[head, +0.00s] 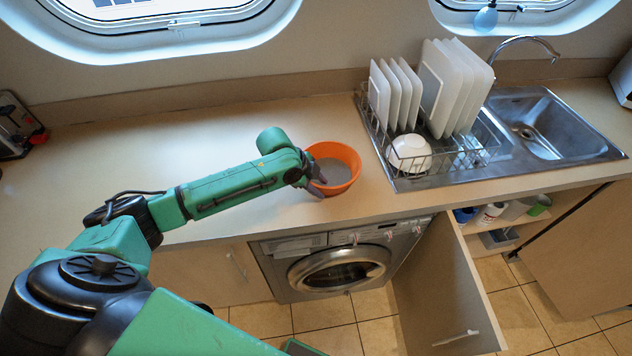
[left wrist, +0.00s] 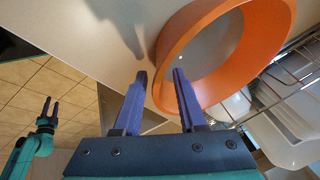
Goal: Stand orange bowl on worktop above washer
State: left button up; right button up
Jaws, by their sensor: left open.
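The orange bowl (head: 343,152) with a greyish inside stands upright on the worktop (head: 240,135), above the washer (head: 335,265) and left of the dish rack. My left gripper (head: 318,188) is at the bowl's near left rim. In the left wrist view its open fingers (left wrist: 160,74) point at the bowl (left wrist: 262,50); one overlaps the bowl's wall and the other is outside the rim, over the worktop. I cannot tell whether they touch it. My right gripper (left wrist: 50,102) shows small in the left wrist view, open and empty over the floor.
The dish rack (head: 455,165) holds white plates (head: 455,85) and a white bowl (head: 410,153), close right of the orange bowl. The sink (head: 550,125) is beyond. A cupboard door (head: 448,290) hangs open beside the washer. The worktop's left side is mostly clear.

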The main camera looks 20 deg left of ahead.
pick_arm(q)
jog(key=b+v, duration=0.2)
jog(key=v, duration=0.9)
jog(key=shift+r, duration=0.4)
jog(key=shift+s+a, duration=0.1)
